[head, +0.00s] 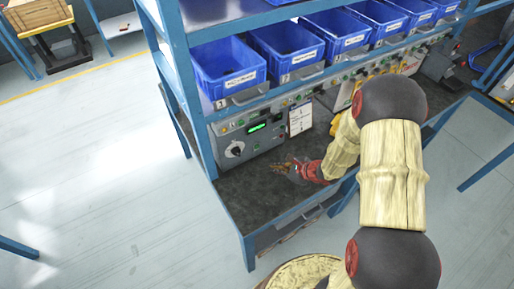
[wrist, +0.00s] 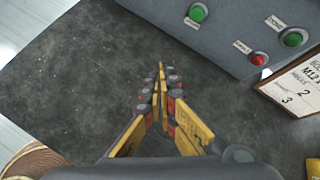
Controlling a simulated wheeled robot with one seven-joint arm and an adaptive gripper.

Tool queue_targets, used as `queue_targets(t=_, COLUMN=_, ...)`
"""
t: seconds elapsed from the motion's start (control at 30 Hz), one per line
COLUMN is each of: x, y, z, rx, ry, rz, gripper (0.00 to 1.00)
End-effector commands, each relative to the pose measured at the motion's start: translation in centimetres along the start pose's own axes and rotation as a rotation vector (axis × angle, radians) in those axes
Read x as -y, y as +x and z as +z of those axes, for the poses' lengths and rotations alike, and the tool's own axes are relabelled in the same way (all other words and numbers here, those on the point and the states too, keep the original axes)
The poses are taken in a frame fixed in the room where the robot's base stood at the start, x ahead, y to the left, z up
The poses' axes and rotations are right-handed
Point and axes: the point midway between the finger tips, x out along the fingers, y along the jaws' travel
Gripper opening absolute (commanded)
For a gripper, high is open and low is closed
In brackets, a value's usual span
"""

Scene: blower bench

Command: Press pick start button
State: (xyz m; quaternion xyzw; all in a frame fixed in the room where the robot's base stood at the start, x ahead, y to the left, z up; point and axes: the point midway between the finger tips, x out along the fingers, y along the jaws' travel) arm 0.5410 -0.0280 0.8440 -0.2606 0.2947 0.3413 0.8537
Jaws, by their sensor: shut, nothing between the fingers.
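A grey control box fills the top right of the wrist view (wrist: 215,38). On its face are a green button (wrist: 197,12) at the upper left, another green button (wrist: 293,38) at the right, and a red button (wrist: 258,58) below and left of that one. Each has a small white label too small to read, so I cannot tell which is pick start. My gripper (wrist: 161,68) is shut and empty, its yellow fingers together over the dark worktop, apart from the buttons. In the head view my gripper (head: 283,166) is low in front of the panel.
The head view shows a panel with a green display (head: 257,127) and a knob (head: 235,149). Blue bins (head: 228,68) line the shelf above. A framed card (wrist: 296,85) stands right of the red button. The dark worktop (wrist: 70,85) is clear at left.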

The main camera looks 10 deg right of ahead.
Motion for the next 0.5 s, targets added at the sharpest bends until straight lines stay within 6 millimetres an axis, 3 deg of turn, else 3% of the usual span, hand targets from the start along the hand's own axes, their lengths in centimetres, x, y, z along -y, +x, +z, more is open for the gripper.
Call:
queue_targets(t=0.27, x=0.1, y=0.1, z=0.1, rx=0.001, ry=-0.001, rz=0.001, gripper=0.00)
queue_targets(t=0.5, x=1.1, y=1.5, z=1.2, rx=0.001, ry=-0.004, rz=0.003, gripper=0.00)
